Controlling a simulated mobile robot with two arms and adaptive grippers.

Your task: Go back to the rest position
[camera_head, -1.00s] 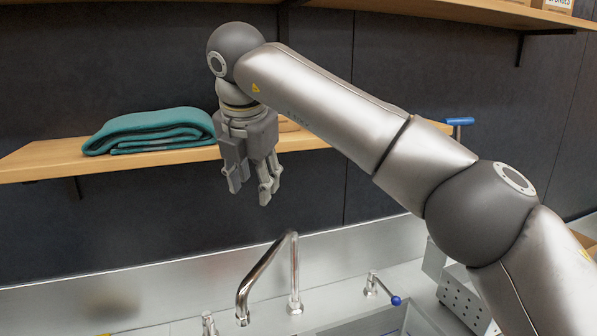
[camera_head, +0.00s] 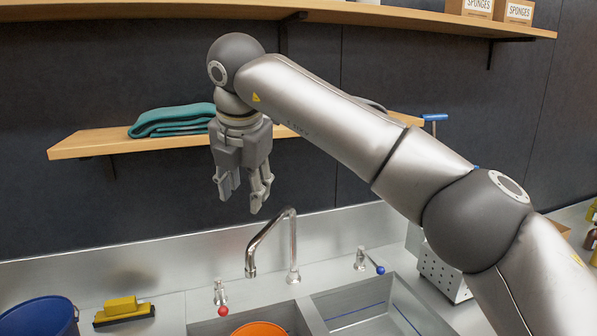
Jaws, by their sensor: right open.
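My right gripper (camera_head: 243,190) hangs fingers down in front of the lower wooden shelf (camera_head: 88,147). Its fingers are apart and nothing is between them. It is above and left of the curved metal faucet (camera_head: 291,246), apart from it. My right arm crosses from the lower right. A folded teal towel (camera_head: 165,121) lies on the shelf to the left of my gripper, its right end partly behind it. My left gripper is not in view.
Below are a sink (camera_head: 372,308), an orange round thing (camera_head: 259,329), a red-knobbed tap (camera_head: 221,296) and a blue-knobbed tap (camera_head: 365,259). A yellow brush (camera_head: 123,310) and blue bucket (camera_head: 40,318) stand left. A perforated metal box (camera_head: 441,272) stands right. Sponge boxes (camera_head: 477,8) sit on the upper shelf.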

